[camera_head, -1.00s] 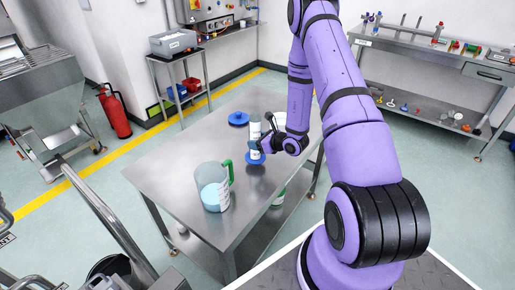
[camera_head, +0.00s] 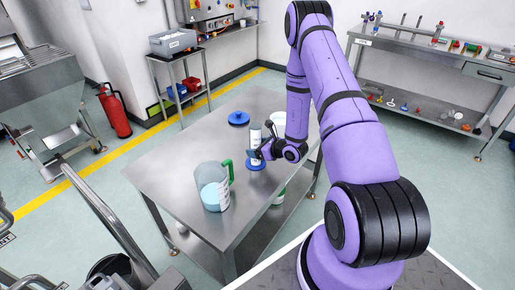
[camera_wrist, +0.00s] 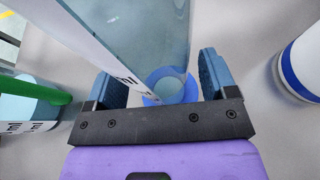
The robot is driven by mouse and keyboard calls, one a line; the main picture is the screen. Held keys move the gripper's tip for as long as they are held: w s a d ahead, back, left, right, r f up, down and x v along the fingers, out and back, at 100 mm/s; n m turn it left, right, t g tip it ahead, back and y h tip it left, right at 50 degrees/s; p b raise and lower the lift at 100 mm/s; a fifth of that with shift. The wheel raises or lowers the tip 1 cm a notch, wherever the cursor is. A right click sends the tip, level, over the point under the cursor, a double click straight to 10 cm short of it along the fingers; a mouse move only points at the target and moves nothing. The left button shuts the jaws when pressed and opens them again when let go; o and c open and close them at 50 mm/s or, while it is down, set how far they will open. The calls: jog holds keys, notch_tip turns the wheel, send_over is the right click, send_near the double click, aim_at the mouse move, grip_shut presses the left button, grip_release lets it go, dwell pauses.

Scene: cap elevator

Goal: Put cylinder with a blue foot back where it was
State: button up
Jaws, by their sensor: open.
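The clear cylinder (camera_head: 255,133) stands upright on the steel table (camera_head: 175,165), its blue foot (camera_head: 256,166) at the bottom. In the wrist view the cylinder (camera_wrist: 150,35) rises between my fingers, with a white printed strip along its side and the blue foot (camera_wrist: 150,101) below. My gripper (camera_head: 262,152) is open around the cylinder's lower part. In the wrist view one finger of my gripper (camera_wrist: 162,84) is on each side, with a gap at the right finger. My gripper hides part of the cylinder in the head view.
A pitcher (camera_head: 211,186) with a green handle and pale blue liquid stands in front of the cylinder, left of my gripper in the wrist view. A blue disc (camera_head: 238,118) lies behind. A white container (camera_head: 278,119) stands close right. The table's left part is clear.

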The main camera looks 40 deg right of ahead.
jog(key=shift+r, duration=0.15)
jog(key=v, duration=1.1)
jog(key=s+a+r+n+g+y, duration=0.2)
jog(key=a+r+n+g+y, duration=0.2)
jog(key=a+r+n, duration=0.7)
jog(key=s+a+r+n+g+y, duration=0.25)
jog(key=a+r+n+g, duration=0.35)
jog(key=r, duration=0.9)
jog(key=s+a+r+n+t+h, duration=0.2)
jog(key=s+r+n+h, duration=0.9)
jog(key=s+r+n, duration=0.4)
jog(key=shift+s+r+t, duration=0.3)
jog(key=shift+s+r, duration=0.65)
jog(key=shift+s, duration=1.25)
